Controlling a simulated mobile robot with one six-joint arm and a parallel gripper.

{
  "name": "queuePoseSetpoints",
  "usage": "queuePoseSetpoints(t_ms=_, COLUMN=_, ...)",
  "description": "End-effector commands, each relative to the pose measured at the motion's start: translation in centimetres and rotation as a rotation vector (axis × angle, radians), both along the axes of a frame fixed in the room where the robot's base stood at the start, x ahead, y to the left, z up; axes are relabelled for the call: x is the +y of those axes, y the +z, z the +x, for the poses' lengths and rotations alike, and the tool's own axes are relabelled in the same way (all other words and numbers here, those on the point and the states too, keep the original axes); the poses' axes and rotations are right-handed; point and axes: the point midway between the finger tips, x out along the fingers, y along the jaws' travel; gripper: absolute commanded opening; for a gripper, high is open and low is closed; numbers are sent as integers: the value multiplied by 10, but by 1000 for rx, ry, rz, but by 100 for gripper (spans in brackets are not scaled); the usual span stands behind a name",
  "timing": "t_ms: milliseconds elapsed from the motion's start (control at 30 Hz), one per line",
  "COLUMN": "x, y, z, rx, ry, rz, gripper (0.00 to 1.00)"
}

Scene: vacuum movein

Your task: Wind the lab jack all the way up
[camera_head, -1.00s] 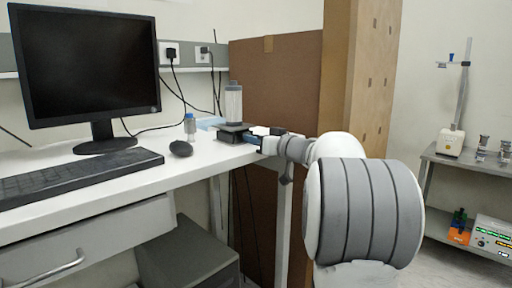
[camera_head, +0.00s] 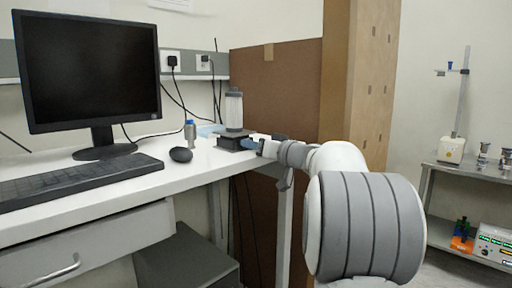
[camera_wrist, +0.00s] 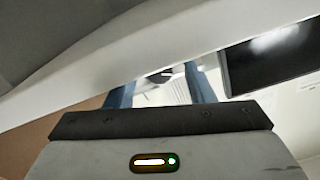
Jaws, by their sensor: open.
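The lab jack (camera_head: 236,143) is a low dark platform at the right end of the white bench.
A small blue-capped bottle (camera_head: 190,132) and a black mouse (camera_head: 181,154) stand left of the jack. The keyboard (camera_head: 80,180) and monitor (camera_head: 90,70) are further left. A brown panel (camera_head: 280,95) rises behind the arm. Cables hang on the wall behind.

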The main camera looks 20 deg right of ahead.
Motion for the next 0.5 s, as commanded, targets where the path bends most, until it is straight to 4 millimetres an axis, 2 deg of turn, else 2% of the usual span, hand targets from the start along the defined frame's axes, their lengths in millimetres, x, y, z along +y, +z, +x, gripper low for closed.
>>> queuePoseSetpoints(t_ms=233, x=-4, y=1, z=-8, rx=0, ry=-3, rz=-1, gripper=49)
queuePoseSetpoints(t_ms=500, x=-19, y=2, z=-51, rx=0, ry=-3, rz=-1, gripper=49)
